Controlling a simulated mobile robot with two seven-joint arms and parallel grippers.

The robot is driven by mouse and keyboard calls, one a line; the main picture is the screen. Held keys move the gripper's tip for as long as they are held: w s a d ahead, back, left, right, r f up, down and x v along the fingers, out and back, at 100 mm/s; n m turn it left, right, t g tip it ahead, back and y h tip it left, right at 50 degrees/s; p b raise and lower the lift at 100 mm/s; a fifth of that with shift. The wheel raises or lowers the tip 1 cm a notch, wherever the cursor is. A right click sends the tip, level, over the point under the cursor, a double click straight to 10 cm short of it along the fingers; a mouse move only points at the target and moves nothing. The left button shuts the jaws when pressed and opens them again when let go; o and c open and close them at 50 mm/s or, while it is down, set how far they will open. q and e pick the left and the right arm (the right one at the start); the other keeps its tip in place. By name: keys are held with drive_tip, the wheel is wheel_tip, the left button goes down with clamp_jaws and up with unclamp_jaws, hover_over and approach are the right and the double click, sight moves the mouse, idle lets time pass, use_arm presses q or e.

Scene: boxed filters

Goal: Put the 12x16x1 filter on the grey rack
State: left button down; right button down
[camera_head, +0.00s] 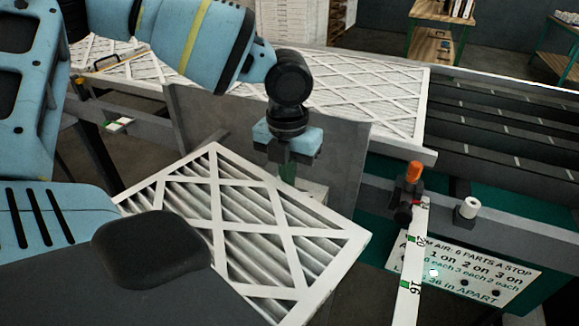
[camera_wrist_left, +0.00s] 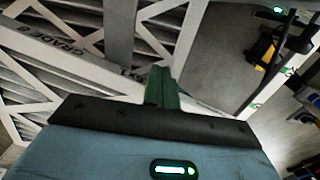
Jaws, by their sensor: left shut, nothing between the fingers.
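A white-framed pleated filter (camera_head: 235,232) lies tilted in front of me in the head view, its near left part hidden behind my own body. My left gripper (camera_head: 288,178) points down just beyond its far right edge, fingers shut and empty. In the left wrist view the green fingers (camera_wrist_left: 160,88) are beside a white frame edge (camera_wrist_left: 75,62) printed "GRADE 8" and a size ending in "x1"; the full size is unreadable. Another large filter (camera_head: 370,100) lies flat farther back. A grey slatted structure (camera_head: 500,125) at the right may be the grey rack. My right gripper is not in view.
A grey upright panel (camera_head: 345,165) stands behind the gripper. A white marked ruler strip (camera_head: 412,265), an orange-topped item (camera_head: 414,172), a white roll (camera_head: 469,207) and a lettered sign (camera_head: 465,268) are at the right. A wooden shelf (camera_head: 432,45) stands at the back.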

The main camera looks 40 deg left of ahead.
use_arm(q)
drive_tip(key=shift+s+d, duration=0.15)
drive_tip(key=shift+s, duration=0.35)
drive_tip(key=shift+s+d, duration=0.15)
drive_tip(key=shift+s, duration=0.35)
wheel_tip(320, 180, up, 8)
drive_tip(key=shift+f+p, duration=0.15)
drive_tip(key=shift+p, duration=0.2)
drive_tip(key=shift+s, duration=0.1)
